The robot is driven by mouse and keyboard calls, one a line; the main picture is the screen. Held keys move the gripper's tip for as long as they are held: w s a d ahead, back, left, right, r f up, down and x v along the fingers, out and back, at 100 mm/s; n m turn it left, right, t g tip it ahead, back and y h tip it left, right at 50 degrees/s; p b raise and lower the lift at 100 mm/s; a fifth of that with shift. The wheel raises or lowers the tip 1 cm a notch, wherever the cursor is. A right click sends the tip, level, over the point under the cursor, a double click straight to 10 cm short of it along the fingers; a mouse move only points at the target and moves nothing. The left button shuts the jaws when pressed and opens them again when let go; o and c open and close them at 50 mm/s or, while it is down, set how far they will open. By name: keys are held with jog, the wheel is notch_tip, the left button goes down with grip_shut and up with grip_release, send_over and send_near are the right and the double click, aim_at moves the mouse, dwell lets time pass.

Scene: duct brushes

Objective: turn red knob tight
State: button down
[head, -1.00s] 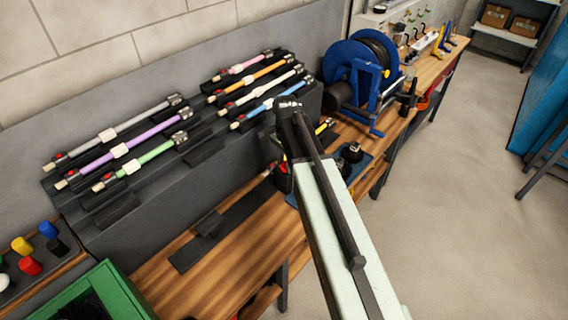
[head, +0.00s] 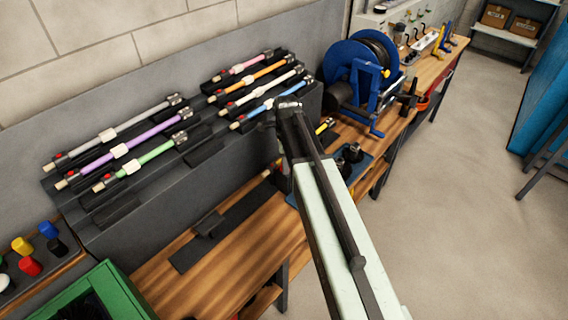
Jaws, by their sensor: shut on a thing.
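A yellow rod lies along the bench, largely behind my arm. Its pale end (head: 266,173) shows left of the arm and its yellow and black end (head: 325,126) shows right of it. The other rods carry a small red knob near their pale end; on this rod that spot is covered by my gripper (head: 281,166). My gripper points down behind my own arm, so its fingertips are mostly hidden. It is shut at the red knob, but the contact itself cannot be seen.
A sloped grey rack (head: 150,215) on the left holds several coloured rods. A blue reel (head: 360,75) stands behind on the bench. A green crate (head: 105,285) and coloured pegs (head: 30,266) are at lower left.

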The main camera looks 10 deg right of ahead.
jog(key=shift+s+d, duration=0.15)
jog(key=c, duration=0.9)
grip_release()
jog(key=shift+r+p, duration=0.5)
notch_tip(320, 180, up, 7)
jog(key=p, duration=0.7)
jog(key=shift+f, duration=0.1)
